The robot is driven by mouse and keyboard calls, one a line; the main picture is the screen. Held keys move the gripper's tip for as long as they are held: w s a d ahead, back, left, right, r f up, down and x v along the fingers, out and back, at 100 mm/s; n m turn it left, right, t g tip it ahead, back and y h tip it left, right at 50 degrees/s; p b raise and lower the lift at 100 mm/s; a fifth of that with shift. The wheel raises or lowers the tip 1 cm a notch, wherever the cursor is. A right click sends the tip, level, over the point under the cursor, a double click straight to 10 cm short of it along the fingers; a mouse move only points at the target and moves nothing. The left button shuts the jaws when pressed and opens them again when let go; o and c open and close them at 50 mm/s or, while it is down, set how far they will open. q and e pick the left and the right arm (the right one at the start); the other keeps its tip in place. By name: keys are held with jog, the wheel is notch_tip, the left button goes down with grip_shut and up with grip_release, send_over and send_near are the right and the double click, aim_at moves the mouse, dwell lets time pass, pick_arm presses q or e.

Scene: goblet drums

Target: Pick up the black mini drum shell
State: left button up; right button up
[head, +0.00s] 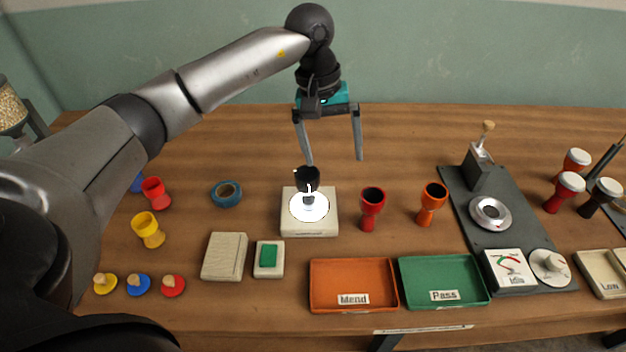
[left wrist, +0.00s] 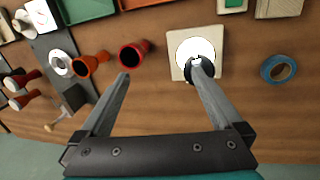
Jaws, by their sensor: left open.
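The black mini drum shell (head: 307,180) stands upright on a lit white disc on a pale square block (head: 310,228), near the middle of the table. My left gripper (head: 335,160) is open and empty, above and behind the block. In the head view its left finger is near the shell and its right finger is off to the right. In the left wrist view, my left gripper (left wrist: 164,75) has one finger partly covering the black shell (left wrist: 190,74), so most of the shell is hidden there. I cannot tell whether they touch. My right gripper is not in view.
A red shell (head: 372,204) and an orange shell (head: 433,198) stand right of the block. Blue tape (head: 226,193) lies left of it. The orange Mend tray (head: 352,304) and green Pass tray (head: 443,281) are in front. A dark plate with tools (head: 515,240) is at right.

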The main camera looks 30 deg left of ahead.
pick_arm(q)
jog(key=r+y, duration=0.1)
jog(key=y, duration=0.1)
send_over(309, 174)
jog(key=shift+w+d+r, duration=0.1)
jog(key=shift+w+d, duration=0.05)
jog(key=shift+a+g, duration=0.25)
jog(key=shift+g, duration=0.05)
notch_tip(309, 174, down, 10)
jog(key=shift+r+b, duration=0.15)
jog(key=shift+b, duration=0.3)
jog(key=shift+s+f, duration=0.2)
jog(key=shift+f, duration=2.5)
jog(key=shift+c, duration=0.2)
jog(key=c, duration=1.5)
jog(key=shift+c, duration=0.2)
jog(key=shift+r, duration=0.2)
